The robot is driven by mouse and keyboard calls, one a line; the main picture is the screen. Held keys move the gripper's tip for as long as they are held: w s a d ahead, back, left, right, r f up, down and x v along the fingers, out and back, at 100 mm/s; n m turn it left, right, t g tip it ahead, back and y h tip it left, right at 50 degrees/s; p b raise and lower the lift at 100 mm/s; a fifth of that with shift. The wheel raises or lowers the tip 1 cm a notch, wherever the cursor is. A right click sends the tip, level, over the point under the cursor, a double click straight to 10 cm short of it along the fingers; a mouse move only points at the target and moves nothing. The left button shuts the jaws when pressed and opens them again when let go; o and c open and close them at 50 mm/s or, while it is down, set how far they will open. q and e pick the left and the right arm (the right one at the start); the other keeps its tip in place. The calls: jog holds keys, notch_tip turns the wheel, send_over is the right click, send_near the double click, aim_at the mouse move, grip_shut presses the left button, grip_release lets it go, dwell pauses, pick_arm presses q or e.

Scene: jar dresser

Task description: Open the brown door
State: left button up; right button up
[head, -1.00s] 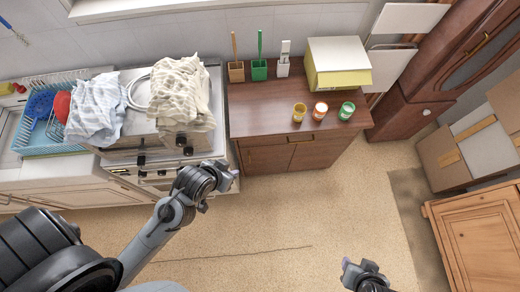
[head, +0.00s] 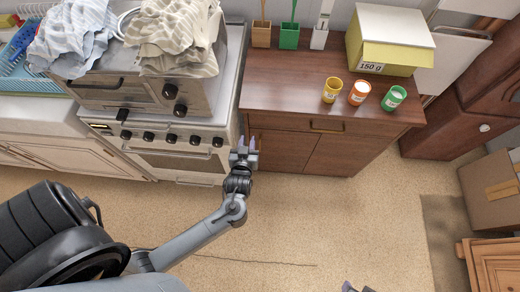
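The brown dresser (head: 285,85) stands at the back centre. A drawer front with a dark handle (head: 327,126) runs below its top. Under it are a left brown door (head: 284,152) and a right brown door (head: 343,155); both look closed. My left gripper (head: 245,147) is in front of the dresser's left edge, beside the left door. Its two fingers are apart with nothing visible between them, pointing toward the dresser. Whether it touches the door cannot be told. Only a tip of my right gripper (head: 355,287) shows at the bottom edge; its fingers are mostly cut off.
On the dresser stand a yellow jar (head: 331,91), an orange jar (head: 359,93), a green jar (head: 394,98) and a yellow-white box (head: 390,40). A stove (head: 178,140) adjoins on the left. A brown cabinet (head: 460,125) and cardboard box (head: 490,190) are right. Floor before the dresser is clear.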

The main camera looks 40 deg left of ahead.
pick_arm(q)
notch_tip(320, 180, down, 16)
jog(key=w+n+y+b, duration=0.1)
jog(key=w+y+b, duration=0.15)
jog(key=b, duration=1.15)
jog(key=n+y+b, duration=0.1)
jog(key=y+b, duration=0.2)
jog(key=b, duration=1.3)
send_near(260, 145)
jog(key=shift+t+h, duration=0.25)
jog(key=shift+t, duration=0.05)
jog(key=b+x, duration=0.3)
jog(key=x, duration=0.6)
jog(key=shift+a+f, duration=0.15)
jog(key=shift+a, duration=0.05)
jog(key=shift+w+a, duration=0.4)
jog(key=shift+a, duration=0.15)
grip_shut()
